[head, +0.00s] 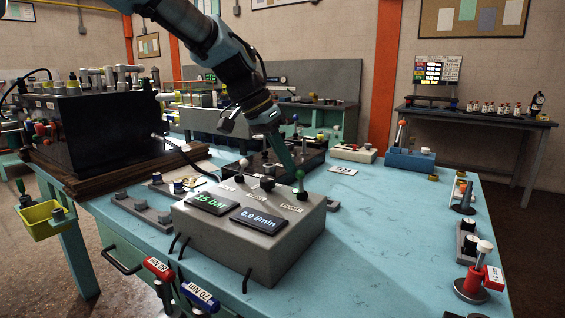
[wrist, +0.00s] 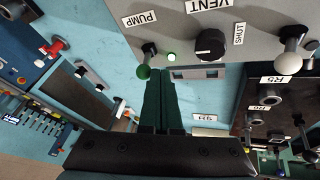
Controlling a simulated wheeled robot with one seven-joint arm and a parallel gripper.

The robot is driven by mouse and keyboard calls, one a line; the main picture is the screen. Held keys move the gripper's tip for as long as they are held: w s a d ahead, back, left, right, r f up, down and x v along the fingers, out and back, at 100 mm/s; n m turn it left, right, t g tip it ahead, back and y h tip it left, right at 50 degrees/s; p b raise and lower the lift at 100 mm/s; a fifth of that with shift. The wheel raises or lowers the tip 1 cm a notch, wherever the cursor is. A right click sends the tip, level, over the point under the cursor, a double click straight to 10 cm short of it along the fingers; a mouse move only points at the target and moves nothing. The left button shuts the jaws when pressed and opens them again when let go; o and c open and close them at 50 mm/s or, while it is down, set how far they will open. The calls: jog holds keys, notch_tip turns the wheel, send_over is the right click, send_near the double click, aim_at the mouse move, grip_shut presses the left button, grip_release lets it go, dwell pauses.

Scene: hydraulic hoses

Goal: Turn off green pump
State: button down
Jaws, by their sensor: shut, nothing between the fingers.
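The grey control box (head: 250,236) on the table carries the green-knobbed pump lever (head: 299,175) at its right end. In the wrist view the green ball (wrist: 144,71) stands beside the PUMP label (wrist: 139,18), and a small green light (wrist: 171,57) next to it is lit. My gripper (head: 294,165) is shut and empty, pointing down at the lever. In the wrist view its fingertips (wrist: 160,74) are right beside the green ball; I cannot tell whether they touch it. The displays read 15 bar (head: 209,201) and 0.0 l/min (head: 259,219).
The black VENT knob (wrist: 209,45) and a white-knobbed lever (wrist: 291,33) by the SHUT label share the box top. A dark block with hose ports (wrist: 268,110) stands behind the box.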

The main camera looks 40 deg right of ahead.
jog(key=t, duration=0.1)
jog(key=s+t, duration=0.1)
jog(key=s+r+t, duration=0.1)
jog(key=shift+s+d+y+p, duration=0.15)
jog(key=shift+d+y+p, duration=0.2)
jog(key=shift+y+p, duration=0.05)
jog(key=shift+s, duration=0.3)
jog(key=shift+r+p, duration=0.75)
jog(key=shift+r, duration=0.15)
